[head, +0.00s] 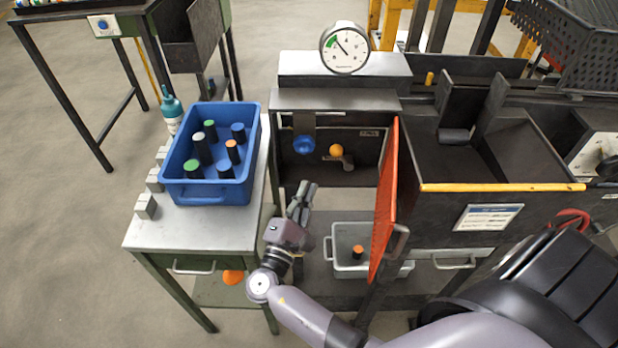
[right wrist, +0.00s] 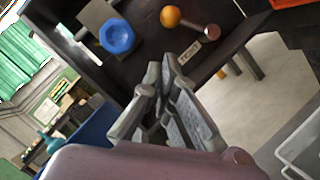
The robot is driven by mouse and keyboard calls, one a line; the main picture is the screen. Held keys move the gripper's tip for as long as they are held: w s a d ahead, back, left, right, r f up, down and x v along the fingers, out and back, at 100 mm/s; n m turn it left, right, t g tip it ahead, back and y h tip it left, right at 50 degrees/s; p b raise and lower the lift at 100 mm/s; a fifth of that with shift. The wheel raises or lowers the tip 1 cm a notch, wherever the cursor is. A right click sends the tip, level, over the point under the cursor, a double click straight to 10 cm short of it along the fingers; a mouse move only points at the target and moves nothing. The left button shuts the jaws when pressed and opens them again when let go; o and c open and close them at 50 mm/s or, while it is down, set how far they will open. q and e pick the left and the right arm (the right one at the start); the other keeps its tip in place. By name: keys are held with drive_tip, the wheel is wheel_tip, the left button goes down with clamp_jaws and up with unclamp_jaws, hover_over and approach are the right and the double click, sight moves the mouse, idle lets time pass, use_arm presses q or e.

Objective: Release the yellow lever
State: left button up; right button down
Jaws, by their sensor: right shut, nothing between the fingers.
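The yellow lever has an orange-yellow ball knob (head: 336,151) on a grey arm, inside the dark open cabinet of the furnace station. It also shows at the top of the right wrist view (right wrist: 171,16), its arm running right to a round hub. My right gripper (head: 303,190) is shut and empty in front of the cabinet, below and left of the lever and apart from it. In the right wrist view its fingers (right wrist: 160,78) point up toward the cabinet. My left gripper is not in view.
A blue round knob (head: 304,145) sits left of the lever. An orange mesh door (head: 386,215) stands open right of the cabinet. A blue bin (head: 207,193) with several cylinders stands on the left table. A grey bin (head: 345,270) is below.

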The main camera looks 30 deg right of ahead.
sight(357, 134)
drive_tip(key=p+x, duration=0.2)
drive_tip(key=x, duration=0.5)
drive_tip(key=shift+w+d+r, duration=0.1)
drive_tip(key=shift+d, duration=0.1)
drive_tip(key=shift+w+d, duration=0.4)
drive_tip(key=shift+d, duration=0.1)
